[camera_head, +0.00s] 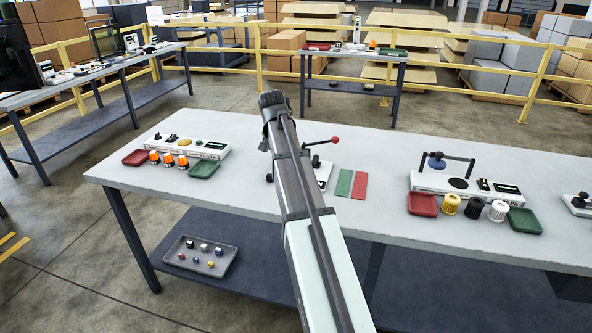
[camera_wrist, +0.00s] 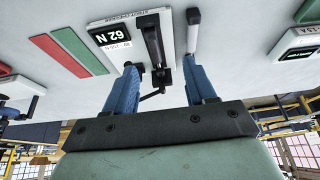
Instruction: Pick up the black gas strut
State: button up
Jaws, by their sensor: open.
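My gripper (camera_wrist: 165,85) shows in the wrist view with its two blue fingers apart. A long black part (camera_wrist: 152,42), which looks like the black gas strut, lies on a white fixture (camera_wrist: 168,20) beyond the gap between the fingers. A pale rod with a dark end (camera_wrist: 193,35) shows near the right finger; I cannot tell whether it belongs to the strut. Nothing is clearly held. In the head view my arm hides the gripper and most of this fixture (camera_head: 325,172); the strut cannot be made out there.
Green (camera_head: 344,183) and red (camera_head: 360,186) plates lie right of the fixture. A red-knobbed lever (camera_head: 335,140) rises behind it. A station with orange-topped parts (camera_head: 168,160) is at left; another with a red tray (camera_head: 422,204) is at right. Bare tabletop (camera_head: 255,205) lies between.

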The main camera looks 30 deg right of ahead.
jog(key=shift+s+d+x, duration=0.15)
jog(key=shift+s+x, duration=0.05)
jog(key=shift+x, duration=2.05)
jog(key=shift+s+d+x, duration=0.1)
jog(key=shift+s+x, duration=0.15)
jog(key=shift+x, duration=2.05)
jog(key=shift+s+d+x, duration=0.15)
jog(key=shift+s+x, duration=0.05)
jog(key=shift+x, duration=2.05)
jog(key=shift+c, duration=0.4)
grip_shut()
